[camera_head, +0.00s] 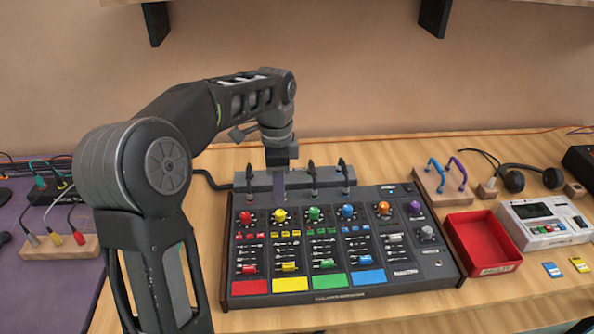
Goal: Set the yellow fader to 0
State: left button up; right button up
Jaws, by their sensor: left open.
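The mixer (408,262) is a dark console on the wooden table with red, yellow, green and blue channels. The yellow fader (288,267) is a yellow cap low in its column, just above the yellow pad (290,284). Its scale marks are too small to read. My left gripper (279,194) points down over the mixer's back edge, behind the yellow knob (279,215). It is open, holds nothing visible and is well apart from the yellow fader. Its fingertips are hard to make out. My right gripper is out of view.
The red fader (249,269) and green fader (327,264) flank the yellow one. Upright plugs (312,172) stand along the mixer's back. A red tray (480,247) and a white device (543,222) lie to the right. The space above the mixer's front is clear.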

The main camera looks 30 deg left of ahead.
aim_at(291, 266)
jog(key=k+l, duration=0.8)
jog(key=l, duration=0.1)
